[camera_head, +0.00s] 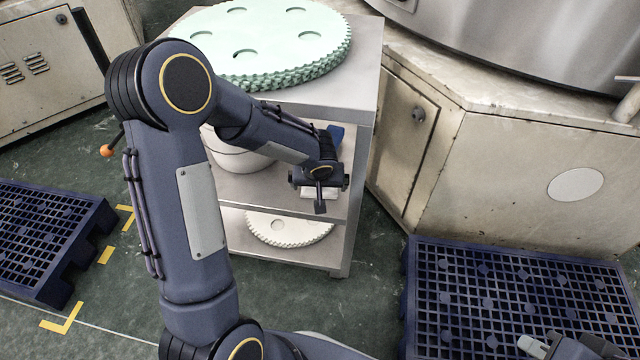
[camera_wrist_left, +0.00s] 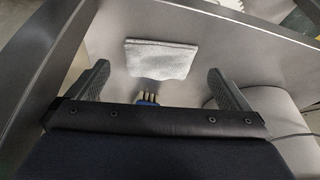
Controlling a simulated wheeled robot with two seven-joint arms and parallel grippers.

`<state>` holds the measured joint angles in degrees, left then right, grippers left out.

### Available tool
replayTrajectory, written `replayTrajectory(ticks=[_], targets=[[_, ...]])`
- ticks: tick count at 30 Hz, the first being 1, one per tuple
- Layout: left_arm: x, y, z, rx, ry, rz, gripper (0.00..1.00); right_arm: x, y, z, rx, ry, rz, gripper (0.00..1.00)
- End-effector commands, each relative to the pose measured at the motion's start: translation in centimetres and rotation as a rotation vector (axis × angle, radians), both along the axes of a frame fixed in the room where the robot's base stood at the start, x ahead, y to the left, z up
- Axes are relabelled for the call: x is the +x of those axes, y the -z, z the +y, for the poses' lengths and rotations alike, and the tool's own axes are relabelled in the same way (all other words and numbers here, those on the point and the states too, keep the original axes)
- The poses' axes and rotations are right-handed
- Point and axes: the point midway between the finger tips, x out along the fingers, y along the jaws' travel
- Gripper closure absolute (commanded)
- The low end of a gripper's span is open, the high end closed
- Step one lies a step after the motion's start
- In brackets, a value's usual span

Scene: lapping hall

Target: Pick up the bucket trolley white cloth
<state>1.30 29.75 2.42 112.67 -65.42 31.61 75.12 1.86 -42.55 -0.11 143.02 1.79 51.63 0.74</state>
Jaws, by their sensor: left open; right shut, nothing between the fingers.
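The white cloth (camera_wrist_left: 160,58) is a folded, flat, pale grey-white piece lying on a trolley shelf in the left wrist view. In the head view a pale edge of it (camera_head: 322,193) shows at the middle shelf, mostly hidden behind my left gripper (camera_head: 320,195). In the left wrist view my left gripper (camera_wrist_left: 158,78) is open, its fingers apart on either side of the cloth's near edge, and nothing is held. Whether the fingers touch the shelf cannot be told. My right gripper (camera_head: 568,346) is shut and empty at the bottom right, over a blue pallet.
The grey metal trolley (camera_head: 360,110) carries pale green toothed discs (camera_head: 270,40) on top. A white bucket (camera_head: 236,158) stands on its middle shelf, a white toothed disc (camera_head: 290,230) below. A blue object (camera_head: 336,134) is near my left wrist. Blue pallets (camera_head: 470,285) flank the trolley.

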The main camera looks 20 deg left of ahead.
Motion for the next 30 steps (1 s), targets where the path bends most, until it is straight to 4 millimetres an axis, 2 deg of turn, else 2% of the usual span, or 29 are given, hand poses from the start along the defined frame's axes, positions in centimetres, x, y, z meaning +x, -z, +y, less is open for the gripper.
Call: replayTrajectory(ticks=[2, 12, 20, 21, 28, 30], targets=[[0.3, 0.3, 0.1, 0.0, -0.001, 0.0, 0.0, 0.0, 0.1, 0.0, 0.0, 0.0, 0.0, 1.0], [1.8, 4.5, 0.8, 0.0, 0.0, 0.001, 0.0, 0.0, 1.6, 0.0, 0.0, 0.0, 0.0, 1.0], [1.9, 4.6, 0.8, 0.0, -0.001, 0.0, 0.0, 0.0, 1.6, 0.0, 0.0, 0.0, 0.0, 1.0], [1.9, 4.6, 0.8, 0.0, 0.0, 0.0, 0.01, 0.0, 1.6, 0.0, 0.0, 0.0, 0.0, 1.0], [1.9, 4.6, 0.8, 0.0, 0.0, 0.0, 0.31, 0.0, 1.6, 0.0, 0.0, 0.0, 0.0, 1.0], [1.9, 4.6, 0.8, 0.0, 0.0, 0.0, 0.32, 0.0, 1.6, 0.0, 0.0, 0.0, 0.0, 1.0]])
